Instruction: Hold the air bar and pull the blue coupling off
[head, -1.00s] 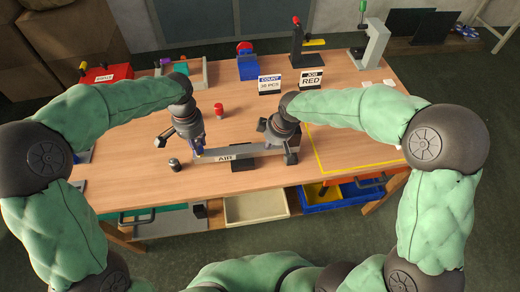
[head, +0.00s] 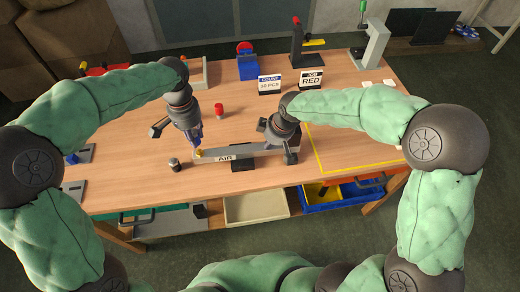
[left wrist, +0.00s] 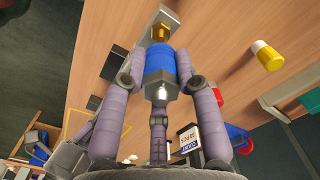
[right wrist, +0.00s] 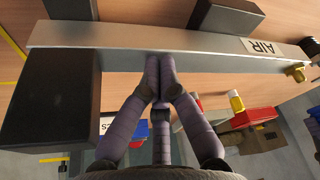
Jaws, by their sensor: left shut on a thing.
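The grey air bar (head: 238,154), labelled AIR, lies across the front of the table. A brass fitting (right wrist: 296,73) at its left end shows bare in the right wrist view. My left gripper (head: 197,143) is shut on the blue coupling (left wrist: 160,66). The coupling is held just off the brass fitting, which also shows past it in the left wrist view (left wrist: 160,32). My right gripper (right wrist: 160,58) is at the bar's right part. Its fingertips are together against the bar's side, with nothing visible between them.
A small dark cylinder (head: 174,164) stands left of the bar. A red-capped bottle (head: 219,110) stands behind it. COUNT (head: 269,84) and JOB RED (head: 311,79) signs stand farther back. A yellow outline (head: 318,160) marks a clear area at right.

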